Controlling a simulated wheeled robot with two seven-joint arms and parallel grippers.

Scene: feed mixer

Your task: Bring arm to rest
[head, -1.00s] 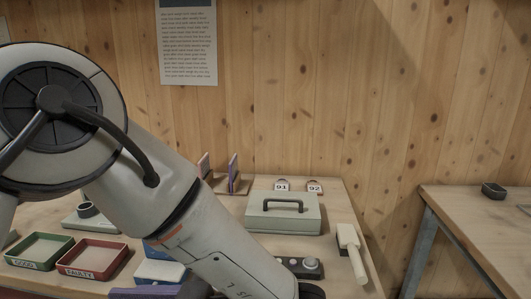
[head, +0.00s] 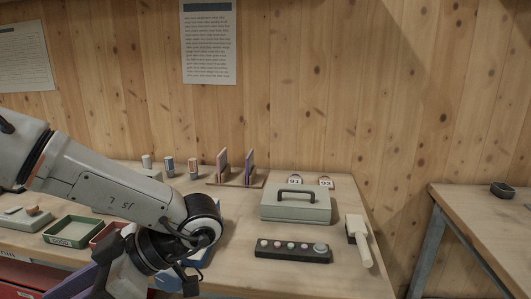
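My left arm (head: 115,188) comes in from the left and reaches across the left part of the workbench. Its elbow joint is over the bench and its dark wrist points down toward the front edge. My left gripper (head: 180,281) is low in the picture at the front edge of the bench, partly hidden by the wrist. I cannot make out whether its fingers are open or shut. No held thing can be made out there. My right arm and gripper are not in view.
The workbench (head: 350,283) holds a grey handled box (head: 296,206), a black button panel (head: 290,251), a pale mallet (head: 359,241), a green tray (head: 72,232) and a red tray (head: 103,234) partly behind my arm. A second table (head: 480,215) stands right, past a gap.

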